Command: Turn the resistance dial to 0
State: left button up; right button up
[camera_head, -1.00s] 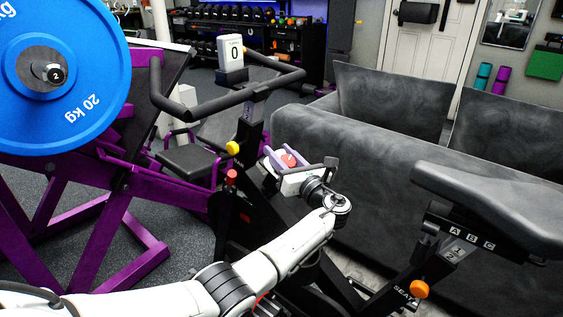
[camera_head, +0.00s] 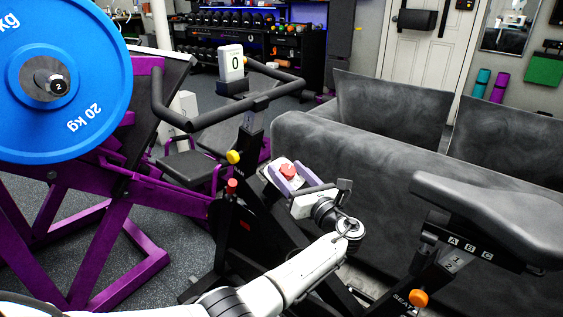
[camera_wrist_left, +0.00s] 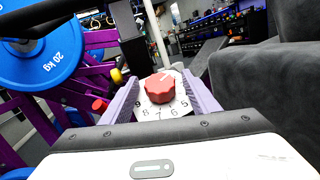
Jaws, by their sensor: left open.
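The resistance dial is a red ribbed knob (camera_head: 288,171) on the exercise bike's frame, below the handlebars. In the left wrist view the red knob (camera_wrist_left: 160,88) sits on a white plate (camera_wrist_left: 158,110), with the numbers 5 to 9 readable on its near side. A pale mark shows on the knob's far upper part; the number it faces is hidden. My left gripper (camera_head: 287,178) is open, its two purple fingers on either side of the knob, with gaps visible in the left wrist view (camera_wrist_left: 162,97). My right gripper is out of view.
A white display (camera_head: 235,60) reading 0 stands beyond the black handlebars (camera_head: 225,108). A yellow knob (camera_head: 233,157) and a red knob (camera_head: 232,186) sit left of the dial. The bike seat (camera_head: 490,215) and grey sofa (camera_head: 400,150) are at right.

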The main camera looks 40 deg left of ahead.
aim_at(291, 174)
pick_arm(q)
jog(key=v, duration=0.5)
jog(key=shift+s+d+p, duration=0.15)
jog(key=shift+d+p, duration=0.15)
